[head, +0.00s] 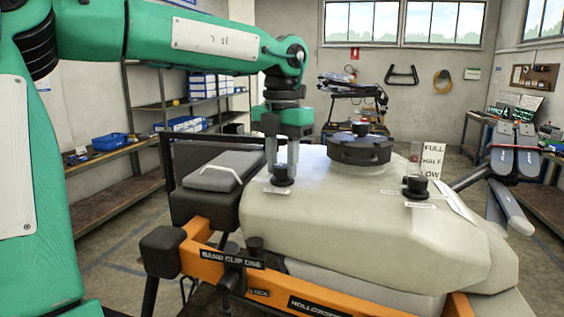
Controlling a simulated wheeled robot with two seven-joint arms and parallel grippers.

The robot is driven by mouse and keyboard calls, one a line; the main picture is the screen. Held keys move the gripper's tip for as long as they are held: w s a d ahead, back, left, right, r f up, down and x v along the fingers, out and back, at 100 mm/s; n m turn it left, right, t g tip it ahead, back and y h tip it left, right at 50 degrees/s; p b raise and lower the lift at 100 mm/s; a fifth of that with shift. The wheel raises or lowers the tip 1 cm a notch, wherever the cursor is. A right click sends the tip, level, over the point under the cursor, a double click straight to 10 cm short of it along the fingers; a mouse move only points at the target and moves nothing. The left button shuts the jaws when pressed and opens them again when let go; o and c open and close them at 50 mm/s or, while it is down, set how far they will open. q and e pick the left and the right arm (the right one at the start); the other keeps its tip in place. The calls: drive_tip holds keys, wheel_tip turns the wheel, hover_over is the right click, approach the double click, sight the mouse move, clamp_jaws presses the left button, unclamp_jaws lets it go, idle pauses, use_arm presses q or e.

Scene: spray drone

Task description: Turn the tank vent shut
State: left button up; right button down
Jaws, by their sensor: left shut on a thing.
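A large pale tank (350,230) sits on the orange drone frame. A small black knob (283,180), which looks like the tank vent, stands on the tank's left part, with a white label beside it too small to read. My left gripper (283,170) points straight down over this knob and is shut on it, fingers on either side. How far the knob is turned cannot be told. A second black knob (415,186) with its own label stands on the right part of the tank. My right gripper is not in view.
A wide dark filler cap (360,148) stands on top of the tank, right of my left gripper. A FULL/HALF/LOW level sign (431,160) is behind the right knob. Grey folded rotor parts (512,165) are at the right. A dark grey box (215,180) is left of the tank.

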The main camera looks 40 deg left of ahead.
sight(282, 166)
use_arm(q)
drive_tip(key=o, duration=1)
drive_tip(key=shift+c, duration=0.2)
wheel_tip(282, 166, up, 14)
drive_tip(key=b, duration=0.1)
drive_tip(key=shift+f, duration=0.15)
